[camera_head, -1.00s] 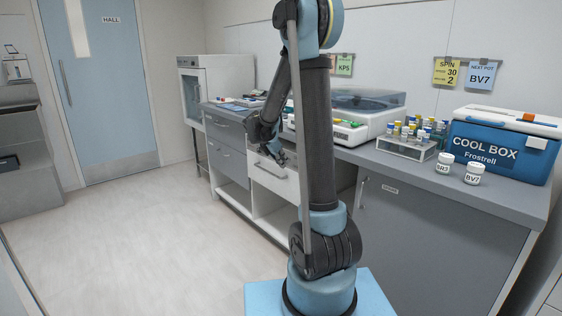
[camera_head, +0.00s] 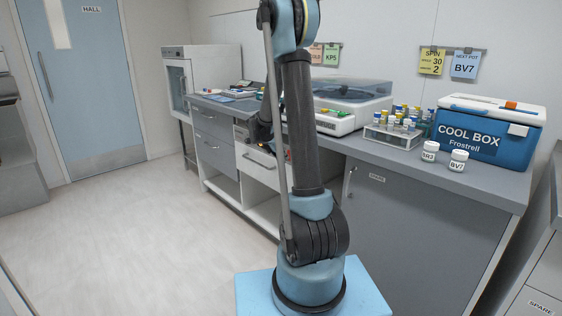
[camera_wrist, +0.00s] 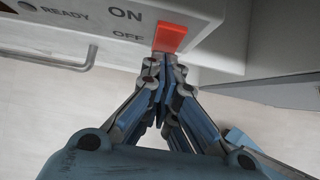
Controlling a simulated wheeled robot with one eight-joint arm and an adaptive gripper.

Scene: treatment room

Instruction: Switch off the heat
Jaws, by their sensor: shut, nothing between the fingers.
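In the wrist view a white front panel carries a red-orange switch (camera_wrist: 171,37) beside the words ON and OFF, with ON above OFF. Which way the switch is tipped I cannot tell. My gripper (camera_wrist: 165,62) is shut and empty, its fingertips just below the switch; whether they touch it I cannot tell. In the head view the white drawer unit (camera_head: 256,166) under the counter stands behind my arm, which hides most of my gripper and part of the panel.
A bar handle (camera_wrist: 60,60) sticks out left of the switch. The counter above holds a centrifuge-like machine (camera_head: 335,121), a tube rack (camera_head: 392,137), two white pots and a blue cool box (camera_head: 490,135). Open floor (camera_head: 150,230) lies at left.

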